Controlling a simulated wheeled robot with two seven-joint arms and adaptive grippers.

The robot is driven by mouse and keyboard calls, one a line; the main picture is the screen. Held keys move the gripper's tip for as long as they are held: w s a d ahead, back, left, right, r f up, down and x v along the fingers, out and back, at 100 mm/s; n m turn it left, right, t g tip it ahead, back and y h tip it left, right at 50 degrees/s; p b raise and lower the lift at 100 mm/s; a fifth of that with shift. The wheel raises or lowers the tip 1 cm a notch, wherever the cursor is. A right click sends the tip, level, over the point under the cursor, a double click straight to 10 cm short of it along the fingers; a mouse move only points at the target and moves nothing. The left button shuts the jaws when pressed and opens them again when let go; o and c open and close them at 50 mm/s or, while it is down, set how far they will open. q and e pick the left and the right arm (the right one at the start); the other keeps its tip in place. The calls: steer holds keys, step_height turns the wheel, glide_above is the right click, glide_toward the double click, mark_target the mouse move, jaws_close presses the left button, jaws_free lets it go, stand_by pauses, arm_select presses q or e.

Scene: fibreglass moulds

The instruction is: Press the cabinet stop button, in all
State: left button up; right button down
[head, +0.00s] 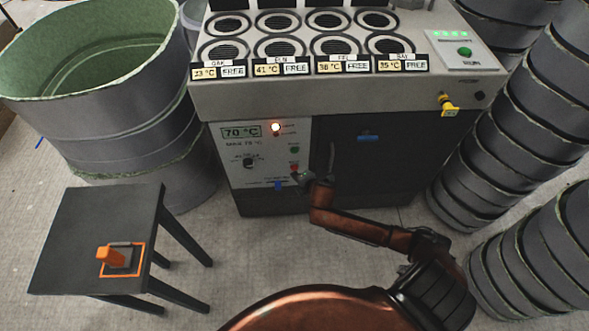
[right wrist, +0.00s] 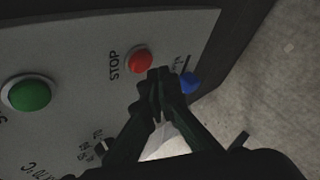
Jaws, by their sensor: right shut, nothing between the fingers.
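The cabinet (head: 262,207) stands in the middle of the head view with a pale control panel on its front left. The red stop button (head: 294,167) is low on that panel. In the right wrist view the red stop button (right wrist: 139,60), marked STOP, shows just beyond my fingertips. My right gripper (head: 303,177) is shut and empty in front of the panel. In the right wrist view its fingertips (right wrist: 155,85) appear just beside the button; I cannot tell whether they touch it. My left gripper is not in view.
A green button (right wrist: 30,94) and a blue part (right wrist: 190,82) flank the stop button. A dark stool (head: 75,222) with an orange-framed item (head: 120,259) stands at left. A big tub (head: 95,130) and stacked grey rings (head: 500,160) stand either side.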

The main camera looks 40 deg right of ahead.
steer(key=shift+w, duration=0.1)
stand_by(0.3)
steer(key=shift+w+d, duration=0.2)
steer(key=shift+w, duration=0.1)
stand_by(0.4)
